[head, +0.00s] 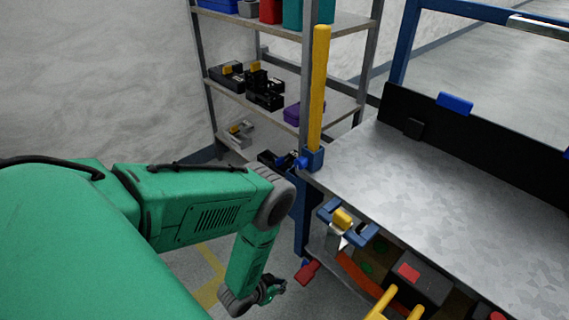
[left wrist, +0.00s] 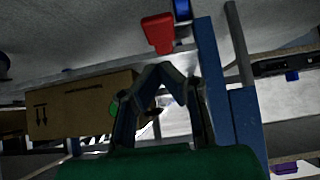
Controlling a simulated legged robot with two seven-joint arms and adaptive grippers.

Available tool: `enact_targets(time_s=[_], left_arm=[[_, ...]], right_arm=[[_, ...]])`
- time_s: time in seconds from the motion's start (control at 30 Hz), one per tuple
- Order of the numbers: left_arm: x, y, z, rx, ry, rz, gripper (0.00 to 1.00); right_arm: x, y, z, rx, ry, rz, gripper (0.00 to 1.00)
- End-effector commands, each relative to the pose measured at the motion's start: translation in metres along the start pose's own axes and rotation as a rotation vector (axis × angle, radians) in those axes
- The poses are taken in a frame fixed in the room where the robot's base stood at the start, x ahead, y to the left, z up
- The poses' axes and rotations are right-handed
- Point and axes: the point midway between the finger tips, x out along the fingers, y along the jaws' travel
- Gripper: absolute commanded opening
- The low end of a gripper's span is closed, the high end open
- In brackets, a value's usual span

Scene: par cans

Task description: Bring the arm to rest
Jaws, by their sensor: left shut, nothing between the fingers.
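My left arm (head: 205,208) is green and comes in from the left in the head view. Its forearm bends down at the elbow, in front of the workbench's left end. My left gripper (head: 274,288) hangs low, beside the workbench leg and apart from it. In the left wrist view the fingers of the left gripper (left wrist: 161,72) meet at their tips, shut and empty. My right gripper is not in view.
A grey workbench top (head: 440,190) with a blue frame is at the right. A yellow post (head: 319,90) stands at its corner. A shelf (head: 330,95) with boxes stands behind. Under the bench, a cardboard box (left wrist: 80,103) and a red clamp (left wrist: 158,32) show in the wrist view.

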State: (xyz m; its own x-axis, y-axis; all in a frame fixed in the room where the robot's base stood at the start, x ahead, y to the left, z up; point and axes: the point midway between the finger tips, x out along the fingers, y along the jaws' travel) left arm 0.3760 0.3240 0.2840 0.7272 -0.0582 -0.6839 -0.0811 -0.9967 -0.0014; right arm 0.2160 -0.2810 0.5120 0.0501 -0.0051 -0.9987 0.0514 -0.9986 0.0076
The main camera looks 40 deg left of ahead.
Motion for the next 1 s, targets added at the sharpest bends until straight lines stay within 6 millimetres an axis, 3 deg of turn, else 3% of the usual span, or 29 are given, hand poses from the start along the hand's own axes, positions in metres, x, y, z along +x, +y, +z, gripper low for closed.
enact_targets(time_s=[0.47, 0.63, 0.77, 1.0], left_arm=[[0.0, 0.0, 0.0, 0.0, -0.001, 0.0, 0.0], [-0.017, 0.008, -0.017, -0.012, -0.063, -0.001, 0.0], [-0.066, 0.023, -0.048, -0.031, -0.211, -0.003, 0.0], [-0.215, 0.049, -0.099, -0.038, -0.555, -0.007, 0.0]], right_arm=[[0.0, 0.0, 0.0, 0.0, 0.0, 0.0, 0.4], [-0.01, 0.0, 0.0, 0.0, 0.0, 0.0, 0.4], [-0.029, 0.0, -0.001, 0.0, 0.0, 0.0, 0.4], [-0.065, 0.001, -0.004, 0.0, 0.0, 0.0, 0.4]])
